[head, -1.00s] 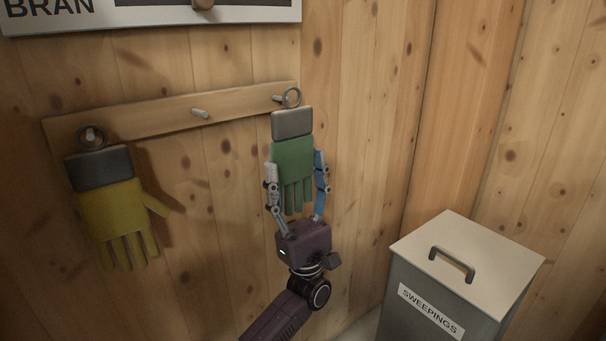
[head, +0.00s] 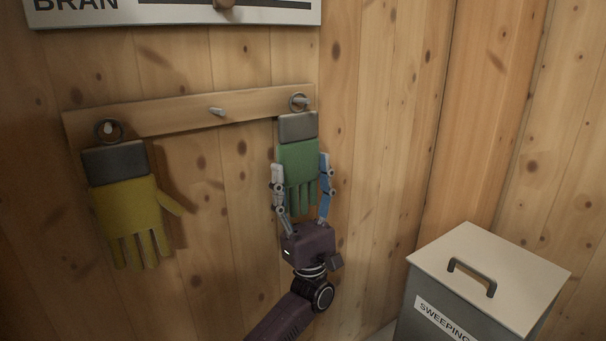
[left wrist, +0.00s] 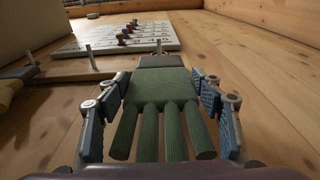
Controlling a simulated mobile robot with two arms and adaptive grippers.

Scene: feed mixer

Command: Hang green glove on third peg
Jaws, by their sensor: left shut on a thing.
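The green glove (head: 298,160) hangs fingers down with a grey cuff and a metal ring (head: 298,102) at its top. My left gripper (head: 301,165) is shut on the glove's sides from below; it also shows in the left wrist view (left wrist: 163,90). The third peg (head: 304,100), at the right end of the wooden rail (head: 170,114), shows through the ring's opening. The ring appears to be around this peg, close to the rail. In the left wrist view the glove (left wrist: 165,105) fills the space between the fingers, and its cuff hides most of the ring. My right gripper is not in view.
A yellow glove (head: 130,208) hangs by its ring on the first peg (head: 107,128). The middle peg (head: 216,112) is bare. A BRAN board (head: 180,14) is above the rail. A lidded SWEEPINGS bin (head: 490,275) stands at lower right.

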